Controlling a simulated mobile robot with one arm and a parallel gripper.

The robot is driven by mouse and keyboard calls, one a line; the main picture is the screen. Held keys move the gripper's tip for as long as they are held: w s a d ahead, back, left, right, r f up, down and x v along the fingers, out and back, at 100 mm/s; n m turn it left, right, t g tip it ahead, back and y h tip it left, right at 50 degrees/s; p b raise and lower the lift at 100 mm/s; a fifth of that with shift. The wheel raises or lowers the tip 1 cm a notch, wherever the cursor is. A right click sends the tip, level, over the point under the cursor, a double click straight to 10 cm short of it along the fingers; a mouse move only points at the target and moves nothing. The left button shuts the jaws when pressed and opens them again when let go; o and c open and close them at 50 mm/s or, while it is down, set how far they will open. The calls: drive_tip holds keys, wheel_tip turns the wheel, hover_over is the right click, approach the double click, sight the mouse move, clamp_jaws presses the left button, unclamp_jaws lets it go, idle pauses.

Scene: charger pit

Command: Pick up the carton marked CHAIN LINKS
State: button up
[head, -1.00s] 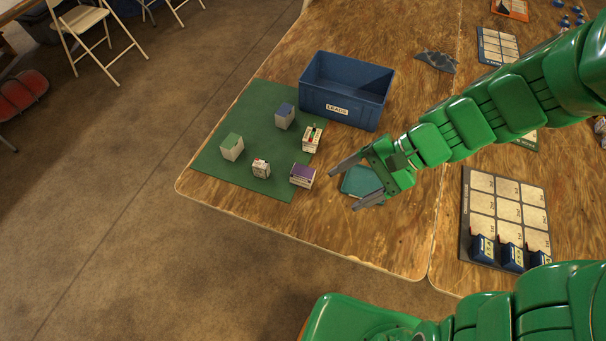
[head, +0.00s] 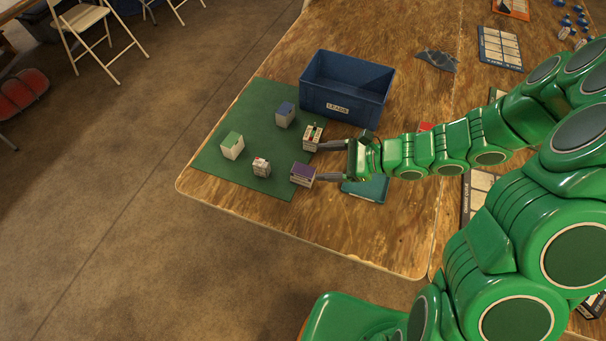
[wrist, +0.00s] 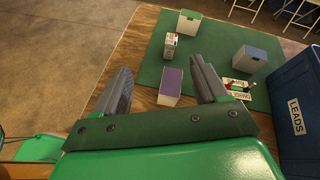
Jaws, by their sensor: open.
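Several small cartons stand on a green mat (head: 212,165); I cannot read CHAIN LINKS on any of them. A purple-topped carton (head: 302,174) stands near the mat's right edge, and in the wrist view it (wrist: 171,86) shows between my fingers, closer to the camera than the others. A white carton with a red-marked top (head: 312,136) stands by the bin; its label (wrist: 240,95) is upside down beside my right finger. Others are white with red marks (head: 261,167), green-topped (head: 232,146) and blue-topped (head: 285,115). My gripper (head: 318,162) is open and empty, fingers pointing at the mat.
A blue bin marked LEADS (head: 345,90) stands behind the cartons and close to my gripper's right in the wrist view (wrist: 298,117). A teal tray (head: 367,190) lies below my wrist. The table's edge (head: 300,240) is in front.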

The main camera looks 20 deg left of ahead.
sight(312, 173)
drive_tip(key=f+m, duration=0.1)
drive_tip(key=f, duration=0.2)
drive_tip(key=w+f+m+t, duration=0.1)
drive_tip(key=f+m, duration=0.1)
drive_tip(key=w+f+m+t, duration=0.1)
drive_tip(key=f, duration=0.2)
drive_tip(key=shift+w+f+m, duration=0.2)
drive_tip(key=shift+f+m, duration=0.15)
drive_tip(key=shift+m, duration=0.05)
drive_tip(key=shift+s+x, duration=0.1)
drive_tip(key=shift+x, duration=1.85)
drive_tip(key=shift+s+x, duration=0.15)
drive_tip(key=shift+x, duration=1.85)
drive_tip(key=shift+r, duration=0.2)
drive_tip(key=c, duration=1.2)
drive_tip(key=shift+o, duration=0.2)
drive_tip(key=shift+r, duration=5)
